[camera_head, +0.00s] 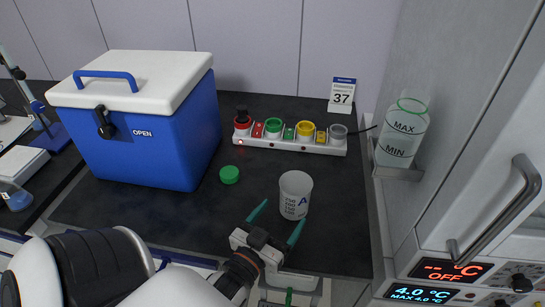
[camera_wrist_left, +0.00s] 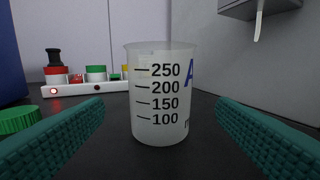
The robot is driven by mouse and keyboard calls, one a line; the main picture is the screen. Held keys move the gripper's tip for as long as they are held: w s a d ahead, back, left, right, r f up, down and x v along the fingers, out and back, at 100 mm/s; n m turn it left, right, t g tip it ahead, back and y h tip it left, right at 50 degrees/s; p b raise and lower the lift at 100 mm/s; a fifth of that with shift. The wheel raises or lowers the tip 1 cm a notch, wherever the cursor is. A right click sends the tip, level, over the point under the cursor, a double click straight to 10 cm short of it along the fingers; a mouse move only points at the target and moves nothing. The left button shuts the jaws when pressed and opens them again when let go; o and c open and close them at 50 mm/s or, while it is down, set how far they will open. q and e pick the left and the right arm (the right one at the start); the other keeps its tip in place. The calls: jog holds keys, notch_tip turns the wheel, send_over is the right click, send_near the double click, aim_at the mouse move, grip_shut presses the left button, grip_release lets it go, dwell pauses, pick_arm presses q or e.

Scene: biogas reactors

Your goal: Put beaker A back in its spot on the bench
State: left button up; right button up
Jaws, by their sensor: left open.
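Beaker A (camera_head: 295,194) is a translucent white beaker with a blue letter A and volume marks. It stands upright on the dark bench (camera_head: 330,245). My left gripper (camera_head: 276,221) is open with its two green fingers pointing at the beaker. In the left wrist view the beaker (camera_wrist_left: 161,95) stands ahead, centred between and just beyond the fingertips, with clear gaps on both sides. The fingers do not touch it. My right gripper is not in view.
A green cap (camera_head: 229,174) lies left of the beaker. A blue cooler (camera_head: 150,140) stands at the left. A white rack with coloured caps (camera_head: 290,142) is behind, with a "37" sign (camera_head: 342,95). A MAX/MIN bottle (camera_head: 402,135) hangs at the right near a cabinet handle (camera_head: 500,210).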

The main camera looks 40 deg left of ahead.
pick_arm(q)
jog(key=shift+s+d, duration=0.15)
jog(key=shift+s, duration=0.6)
jog(key=shift+s+d, duration=0.1)
jog(key=shift+s, duration=0.6)
